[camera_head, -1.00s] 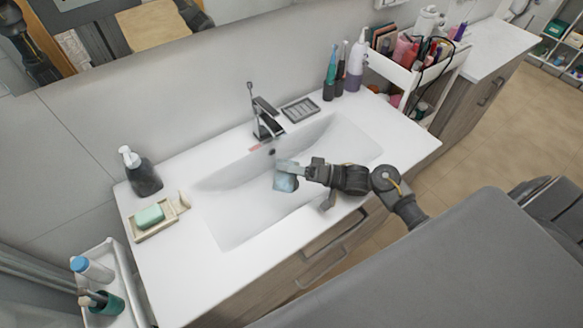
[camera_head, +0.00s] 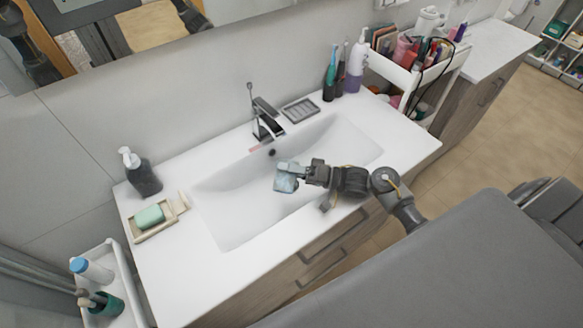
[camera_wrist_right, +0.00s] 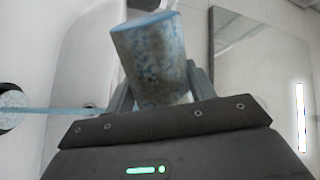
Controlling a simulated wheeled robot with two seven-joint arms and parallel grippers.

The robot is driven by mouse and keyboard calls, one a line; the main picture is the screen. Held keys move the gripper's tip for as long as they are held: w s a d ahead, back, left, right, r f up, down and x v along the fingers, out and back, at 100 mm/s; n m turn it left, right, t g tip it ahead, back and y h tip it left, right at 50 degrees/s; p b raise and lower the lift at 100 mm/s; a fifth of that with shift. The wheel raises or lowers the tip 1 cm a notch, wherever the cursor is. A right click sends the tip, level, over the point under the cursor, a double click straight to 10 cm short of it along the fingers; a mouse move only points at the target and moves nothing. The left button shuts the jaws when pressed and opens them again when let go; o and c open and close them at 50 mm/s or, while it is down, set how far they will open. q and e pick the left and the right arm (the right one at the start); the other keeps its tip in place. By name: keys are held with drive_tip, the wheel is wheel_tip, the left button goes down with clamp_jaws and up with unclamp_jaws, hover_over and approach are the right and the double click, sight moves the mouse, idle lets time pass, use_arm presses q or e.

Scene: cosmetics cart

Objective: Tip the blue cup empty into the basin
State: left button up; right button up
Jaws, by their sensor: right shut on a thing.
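The blue cup (camera_head: 286,185) is mottled blue-grey and is held tilted over the white basin (camera_head: 231,218). It also shows large in the right wrist view (camera_wrist_right: 150,62), between the two fingers. My right gripper (camera_head: 290,168) is shut on the cup, coming in from the right over the basin's front part. In the right wrist view, a thin pale-blue strip (camera_wrist_right: 58,111) runs leftward from beside the gripper; I cannot tell what it is. The inside of the cup is hidden. My left gripper is not in view.
A faucet (camera_head: 264,118) stands behind the basin. A soap dish (camera_head: 174,223) with green soap and a dark pump bottle (camera_head: 144,177) stand left. Bottles and a filled white cart (camera_head: 390,72) are at back right. The left counter front (camera_head: 185,280) is clear.

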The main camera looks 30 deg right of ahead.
drive_tip(key=shift+w+d+r+m, duration=0.1)
drive_tip(key=shift+r+m, duration=0.15)
drive_tip(key=shift+m, duration=0.55)
drive_tip(key=shift+w+d+r+m+p, duration=0.15)
drive_tip(key=shift+w+d+m+p, duration=0.3)
drive_tip(key=shift+p, duration=0.45)
drive_tip(key=shift+w+m, duration=0.2)
drive_tip(key=shift+m, duration=0.15)
drive_tip(key=shift+w+d+p, duration=0.1)
drive_tip(key=shift+d+p, duration=0.05)
drive_tip(key=shift+p, duration=0.25)
drive_tip(key=shift+r+m+t+p, duration=0.15)
drive_tip(key=shift+m+t+p, duration=0.15)
drive_tip(key=shift+m+p, duration=0.1)
drive_tip(key=shift+w+d+r+m+p, duration=0.1)
drive_tip(key=shift+r+m+p, duration=0.1)
drive_tip(key=shift+m+p, duration=0.45)
drive_tip(key=shift+f, duration=0.1)
drive_tip(key=shift+w+f+m+p, duration=0.1)
drive_tip(key=shift+f+m+p, duration=0.15)
drive_tip(key=shift+m, duration=0.2)
